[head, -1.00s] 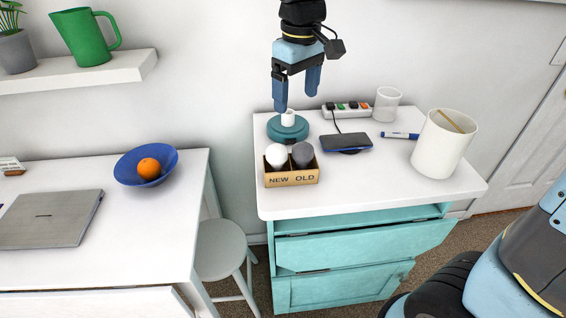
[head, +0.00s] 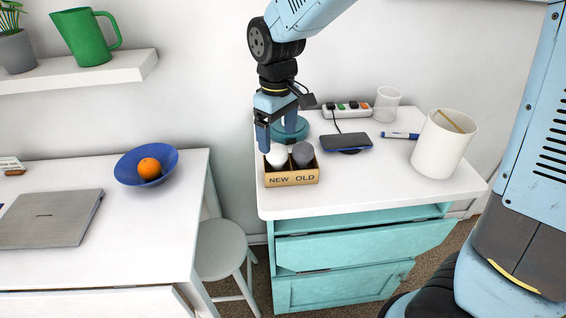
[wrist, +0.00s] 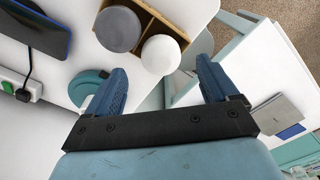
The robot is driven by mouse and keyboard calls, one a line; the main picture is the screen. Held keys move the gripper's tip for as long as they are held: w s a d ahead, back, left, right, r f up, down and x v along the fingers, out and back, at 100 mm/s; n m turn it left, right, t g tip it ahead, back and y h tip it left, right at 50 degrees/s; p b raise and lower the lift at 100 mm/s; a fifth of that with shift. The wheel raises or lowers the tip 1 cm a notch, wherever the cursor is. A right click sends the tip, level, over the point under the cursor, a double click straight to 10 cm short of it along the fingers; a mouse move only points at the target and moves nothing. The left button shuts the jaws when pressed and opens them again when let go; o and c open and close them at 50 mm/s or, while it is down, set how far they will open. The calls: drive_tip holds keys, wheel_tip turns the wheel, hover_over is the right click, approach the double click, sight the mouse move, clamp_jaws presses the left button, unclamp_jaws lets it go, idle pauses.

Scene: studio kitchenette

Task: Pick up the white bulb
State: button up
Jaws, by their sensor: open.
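The white bulb (head: 277,158) stands in the left, "NEW" compartment of a small cardboard box (head: 291,181) near the front left of the counter. A grey bulb (head: 303,154) sits in the "OLD" compartment. My gripper (head: 276,142) is open and empty, pointing down just above and behind the white bulb. In the wrist view, the white bulb (wrist: 160,54) appears between the two fingertips (wrist: 162,66), with gaps on both sides; the grey bulb (wrist: 118,29) lies outside the fingers.
The teal lamp base (head: 304,126) stands behind the box, partly hidden by my gripper. A phone on a pad (head: 346,142), a power strip (head: 348,109), a blue marker (head: 400,135), a glass (head: 387,104) and a white pot (head: 444,145) are to the right.

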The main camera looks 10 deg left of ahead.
sight(277, 145)
drive_tip(key=shift+w+a+f, duration=0.1)
drive_tip(key=shift+f, duration=1.15)
drive_tip(key=shift+w+a+f, duration=0.1)
drive_tip(key=shift+f, duration=1.15)
drive_tip(key=c, duration=1.2)
